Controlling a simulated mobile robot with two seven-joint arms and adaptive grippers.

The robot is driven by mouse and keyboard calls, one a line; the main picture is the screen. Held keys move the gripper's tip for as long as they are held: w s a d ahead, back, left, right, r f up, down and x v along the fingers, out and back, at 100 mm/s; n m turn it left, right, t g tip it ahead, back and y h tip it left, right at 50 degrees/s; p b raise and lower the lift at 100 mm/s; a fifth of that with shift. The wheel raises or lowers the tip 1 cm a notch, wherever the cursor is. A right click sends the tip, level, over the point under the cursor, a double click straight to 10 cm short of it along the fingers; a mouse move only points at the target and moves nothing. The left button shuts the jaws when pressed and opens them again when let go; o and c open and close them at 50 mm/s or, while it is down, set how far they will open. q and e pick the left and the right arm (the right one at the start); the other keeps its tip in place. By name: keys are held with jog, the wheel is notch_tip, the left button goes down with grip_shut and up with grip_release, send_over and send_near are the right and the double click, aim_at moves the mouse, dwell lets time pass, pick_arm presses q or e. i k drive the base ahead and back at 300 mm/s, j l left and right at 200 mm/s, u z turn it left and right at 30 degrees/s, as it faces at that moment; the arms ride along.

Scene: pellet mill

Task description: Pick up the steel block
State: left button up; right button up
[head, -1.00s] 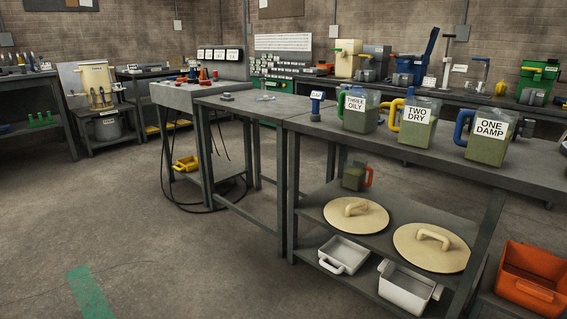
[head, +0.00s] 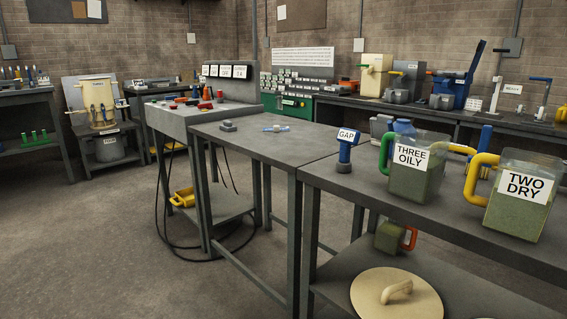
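A small grey block-like thing (head: 228,126) lies on the bare grey table (head: 262,146) in the middle of the head view; it looks like the steel block, though it is too small to be sure. A small blue and clear item (head: 275,128) lies to its right, apart from it. Neither of my grippers is in view.
To the right, a bench (head: 330,172) bears a blue GAP-labelled tool (head: 346,152) and jugs marked THREE OILY (head: 408,170) and TWO DRY (head: 521,200). A control desk (head: 190,117) stands left, with black cables (head: 160,215) hanging to the floor. Open floor lies at front left.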

aim_at(228, 126)
jog(key=i+l+u, duration=0.1)
jog(key=i+u, duration=0.15)
jog(key=i, duration=0.15)
jog(key=i+l+u, duration=0.25)
jog(key=i+j+u, duration=0.1)
jog(key=u, duration=3.95)
jog(key=z, duration=4.05)
